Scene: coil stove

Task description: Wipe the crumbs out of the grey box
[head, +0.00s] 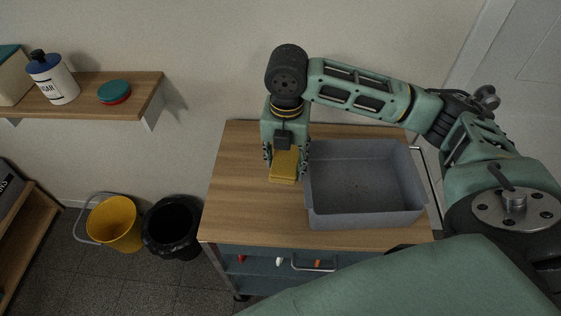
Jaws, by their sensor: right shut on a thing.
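The grey box (321,208) stands open on the right part of a wooden cart top. Small dark specks, the crumbs (354,184), lie on its floor near the middle. My right gripper (285,167) points down just left of the box and is shut on a yellow sponge (284,166). The sponge is above or on the wood beside the box's left wall; I cannot tell if it touches. My left gripper is not in view.
The cart top (240,190) is bare left of the box. A shelf (140,90) at the upper left holds a white bottle (55,82) and a teal-lidded tin (114,92). A yellow bucket (115,226) and a black bin (172,228) stand on the floor.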

